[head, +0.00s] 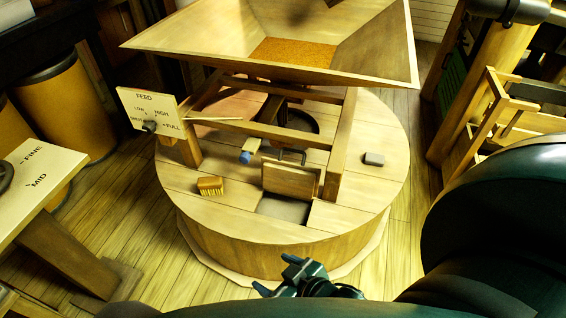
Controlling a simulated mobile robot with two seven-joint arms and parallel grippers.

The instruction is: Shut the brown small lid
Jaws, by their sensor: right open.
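The brown small lid (291,180) stands raised, nearly upright, at the back edge of a square opening (284,209) in the top of the round wooden casing (230,213). The opening shows a grey inside. My right gripper (275,273) is at the bottom middle, in front of the casing as seen here, nearer to me than the lid and apart from it. Its dark fingers are spread and hold nothing. My left gripper does not show.
A brush (210,186), a blue-ended block (249,151) and a grey block (373,159) lie on the casing top. A wooden hopper (385,62) on a frame stands above. A feed dial board (150,113) is at left.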

